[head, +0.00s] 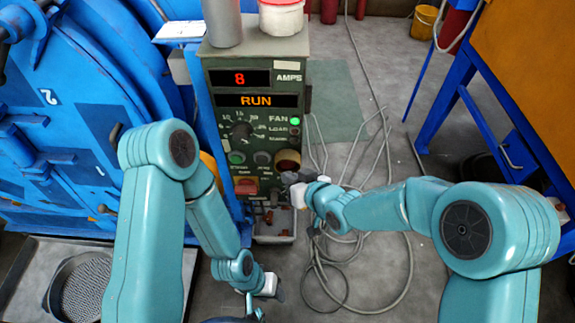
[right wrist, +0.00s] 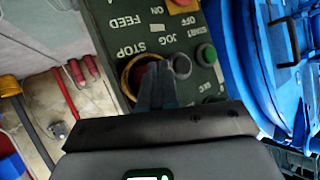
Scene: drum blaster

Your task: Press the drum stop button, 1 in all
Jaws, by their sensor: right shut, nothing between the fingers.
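The drum stop button (head: 288,165) is dark red inside a yellowish ring, at the right of the button row on the green control panel (head: 256,133). In the right wrist view the stop button (right wrist: 134,79) shows beside its STOP label, partly hidden by my fingers. My right gripper (head: 287,178) is shut and empty, with its tips right at the button; I cannot tell whether they touch it. The orange display (head: 257,100) reads RUN and the red one above (head: 240,78) reads 8. My left gripper (head: 266,297) hangs low, away from the panel; its jaws are unclear.
A grey jog button (right wrist: 182,65) and green start button (right wrist: 207,54) sit beside the stop button. A red feed switch (head: 246,186) is below. The blue drum machine (head: 60,110) stands left. Loose cables (head: 370,255) lie on the floor at right.

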